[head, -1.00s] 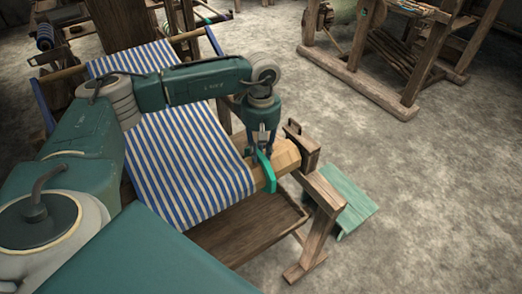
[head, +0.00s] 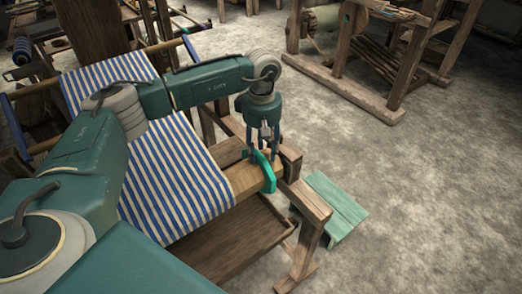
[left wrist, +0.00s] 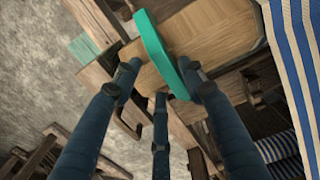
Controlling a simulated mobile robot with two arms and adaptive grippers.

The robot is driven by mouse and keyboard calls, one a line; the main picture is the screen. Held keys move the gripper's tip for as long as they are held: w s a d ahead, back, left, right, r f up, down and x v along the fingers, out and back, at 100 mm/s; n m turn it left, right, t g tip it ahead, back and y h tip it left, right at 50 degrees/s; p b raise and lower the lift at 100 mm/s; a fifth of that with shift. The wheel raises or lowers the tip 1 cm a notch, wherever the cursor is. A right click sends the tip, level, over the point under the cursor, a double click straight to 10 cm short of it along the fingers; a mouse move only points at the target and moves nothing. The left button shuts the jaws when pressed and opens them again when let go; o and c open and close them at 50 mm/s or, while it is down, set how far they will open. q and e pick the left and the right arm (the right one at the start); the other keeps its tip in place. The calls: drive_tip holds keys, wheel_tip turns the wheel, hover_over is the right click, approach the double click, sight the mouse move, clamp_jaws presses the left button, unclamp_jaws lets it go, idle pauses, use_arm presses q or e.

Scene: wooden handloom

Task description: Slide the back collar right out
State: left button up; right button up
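The back collar is a teal band (head: 266,172) around the wooden beam (head: 244,180), between the striped cloth and the beam's right end. My left gripper (head: 263,152) points down over it, its fingers astride the band. In the left wrist view, the collar (left wrist: 160,50) runs slantwise between the spread fingers (left wrist: 158,68). The finger on the cloth side appears to touch it, and a gap shows between the collar and the opposite finger. The collar's underside is hidden. My right gripper is not in view.
Blue-and-white striped cloth (head: 175,175) covers the beam to the left. A wooden end frame (head: 303,205) stands just right of the collar. A green bench (head: 332,207) is on the floor beyond, with another wooden frame (head: 345,75) behind. Open floor lies to the right.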

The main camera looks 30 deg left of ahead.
use_arm(q)
drive_tip(key=shift+s+a+r, duration=0.1)
drive_tip(key=shift+a, duration=0.05)
wheel_tip(320, 180, up, 12)
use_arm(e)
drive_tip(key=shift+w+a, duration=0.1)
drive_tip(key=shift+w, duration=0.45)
use_arm(q)
drive_tip(key=shift+f, duration=0.2)
